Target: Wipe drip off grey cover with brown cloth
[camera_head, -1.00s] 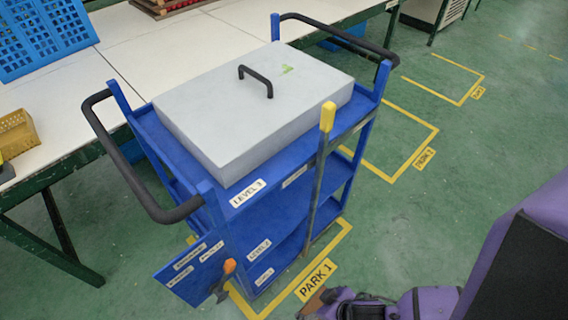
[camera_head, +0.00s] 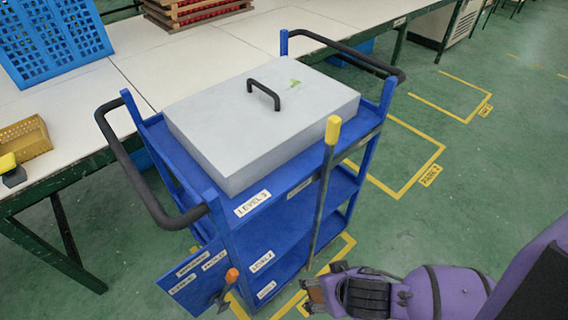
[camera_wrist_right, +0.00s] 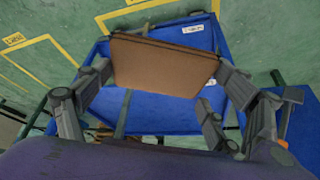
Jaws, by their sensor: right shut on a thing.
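The grey cover (camera_head: 235,135) lies on the top level of the blue cart, with a black handle (camera_head: 264,92) on top. A small green drip (camera_head: 294,85) marks it behind and right of the handle. My right gripper (camera_head: 308,292) is low in front of the cart, well below the cover. In the right wrist view it is shut on the brown cloth (camera_wrist_right: 162,66), a folded flat piece held between its fingers. In the head view the cloth shows only as a small brown edge. My left gripper is not in view.
The blue cart (camera_head: 245,226) has upright corner posts, dark end handles and a yellow-tipped lever (camera_head: 333,130) at its front side. A white-topped bench (camera_head: 75,110) behind holds a blue crate (camera_head: 50,40) and a yellow basket (camera_head: 24,137). Green floor is free at the right.

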